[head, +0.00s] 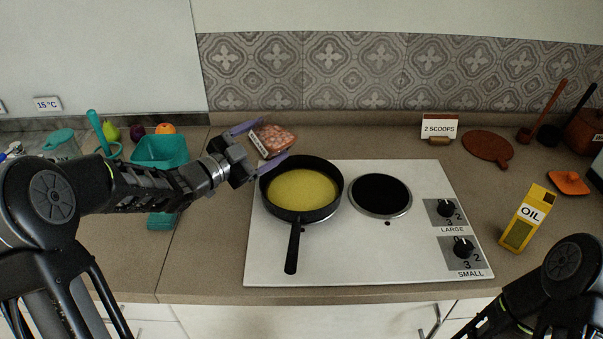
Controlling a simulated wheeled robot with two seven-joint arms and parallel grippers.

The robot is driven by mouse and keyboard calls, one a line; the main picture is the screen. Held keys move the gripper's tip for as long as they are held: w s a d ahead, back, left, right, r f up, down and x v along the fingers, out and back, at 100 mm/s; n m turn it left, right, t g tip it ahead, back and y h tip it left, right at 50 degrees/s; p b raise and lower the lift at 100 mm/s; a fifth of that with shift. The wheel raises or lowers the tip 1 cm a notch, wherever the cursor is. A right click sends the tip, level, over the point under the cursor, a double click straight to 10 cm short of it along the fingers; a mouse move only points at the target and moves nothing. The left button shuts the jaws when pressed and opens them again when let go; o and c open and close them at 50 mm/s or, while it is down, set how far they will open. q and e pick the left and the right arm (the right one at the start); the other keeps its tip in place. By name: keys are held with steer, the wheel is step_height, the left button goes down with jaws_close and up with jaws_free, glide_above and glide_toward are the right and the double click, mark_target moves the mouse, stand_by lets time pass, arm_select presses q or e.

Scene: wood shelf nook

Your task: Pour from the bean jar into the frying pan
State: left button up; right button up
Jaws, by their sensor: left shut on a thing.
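The bean jar (274,139) looks clear and is filled with reddish-brown beans. My left gripper (258,147) is shut on it, with one purple finger on each side. The jar is held tilted just behind and left of the frying pan. The black frying pan (333,196) sits on the left side of the cooktop, its handle toward me. A flat yellow layer covers its inside, and I see no beans on it. My right arm shows at the lower right, but its gripper is out of the picture.
The white cooktop (350,262) has a bare black burner (381,194) right of the pan. A "2 SCOOPS" card (438,127) stands behind it. A yellow oil carton (527,218) stands to the right. A teal bin (160,151) is left, partly behind my left arm.

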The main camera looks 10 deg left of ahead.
mark_target(267, 148)
arm_select(q)
steer(key=shift+d+r, duration=0.15)
steer(key=shift+r, duration=0.1)
steer(key=shift+s+d+f+m+b, duration=0.2)
steer(key=shift+f+m+b, duration=0.1)
steer(key=shift+m+b, duration=0.85)
stand_by(0.5)
steer(key=shift+d+r+m+b, duration=0.15)
steer(key=shift+r+m+b, duration=0.8)
steer(key=shift+m, duration=0.6)
stand_by(1.5)
steer(key=shift+s+d+f+m+b, duration=0.2)
steer(key=shift+f+m+b, duration=0.25)
steer(key=shift+m+b, duration=0.6)
stand_by(0.4)
steer(key=shift+s+d+r+m+b, duration=0.25)
steer(key=shift+d+m+b, duration=0.2)
steer(key=shift+b, duration=0.5)
steer(key=shift+s+d+r+m+b, duration=0.25)
steer(key=shift+d+m+b, duration=0.15)
steer(key=shift+b, duration=0.55)
